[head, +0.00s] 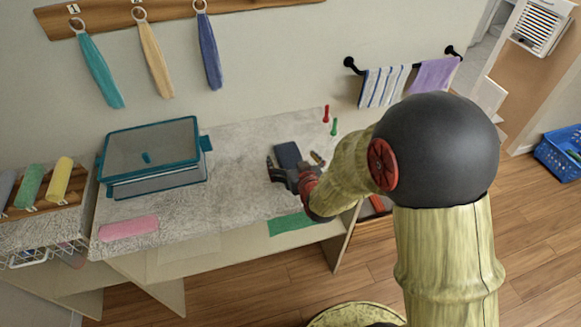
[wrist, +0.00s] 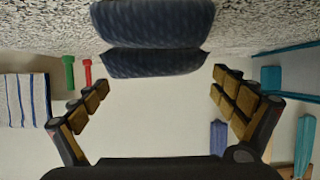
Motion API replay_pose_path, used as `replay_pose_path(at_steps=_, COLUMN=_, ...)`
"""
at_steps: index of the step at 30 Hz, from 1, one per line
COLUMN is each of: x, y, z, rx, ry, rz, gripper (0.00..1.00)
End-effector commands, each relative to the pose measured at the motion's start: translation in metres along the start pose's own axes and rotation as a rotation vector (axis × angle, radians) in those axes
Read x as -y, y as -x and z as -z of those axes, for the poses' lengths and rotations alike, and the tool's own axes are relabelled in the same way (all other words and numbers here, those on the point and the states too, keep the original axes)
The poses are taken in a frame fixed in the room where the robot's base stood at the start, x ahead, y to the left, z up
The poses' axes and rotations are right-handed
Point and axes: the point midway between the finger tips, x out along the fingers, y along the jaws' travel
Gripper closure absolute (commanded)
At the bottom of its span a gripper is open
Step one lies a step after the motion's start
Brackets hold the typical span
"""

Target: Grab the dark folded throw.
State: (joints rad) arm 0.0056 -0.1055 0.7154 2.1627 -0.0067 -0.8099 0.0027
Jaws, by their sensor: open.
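The dark folded throw (head: 288,153) is a small navy bundle on the pale textured table top, beyond my gripper in the head view. In the wrist view, the throw (wrist: 152,25) shows as two dark rolled folds at the top centre. My gripper (head: 293,163) is open, with its fingers spread left and right. In the wrist view, the gripper (wrist: 162,82) has the throw above and between its fingertip lines. The fingers look apart from the throw, with nothing held. Part of the throw's near side is hidden by my gripper in the head view.
A teal-rimmed lidded box (head: 152,185) stands left on the table. A pink roll (head: 128,228) and green cloth (head: 290,224) lie at the front edge. Small red (head: 326,114) and green (head: 334,127) pegs stand behind, right. Towels hang on the wall.

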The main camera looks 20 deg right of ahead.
Motion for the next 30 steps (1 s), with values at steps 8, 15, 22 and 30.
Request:
replay_pose_path(at_steps=8, x=0.002, y=-0.03, z=0.0, rx=0.0, ry=0.0, rz=0.0, gripper=0.03)
replay_pose_path(at_steps=15, x=0.002, y=-0.031, z=0.001, rx=0.001, ry=0.0, rz=0.0, gripper=0.04)
replay_pose_path(at_steps=22, x=0.002, y=-0.03, z=0.0, rx=0.001, ry=0.0, rz=0.0, gripper=0.17)
replay_pose_path(at_steps=30, x=0.002, y=-0.03, z=0.0, rx=0.001, ry=0.0, rz=0.0, gripper=0.32)
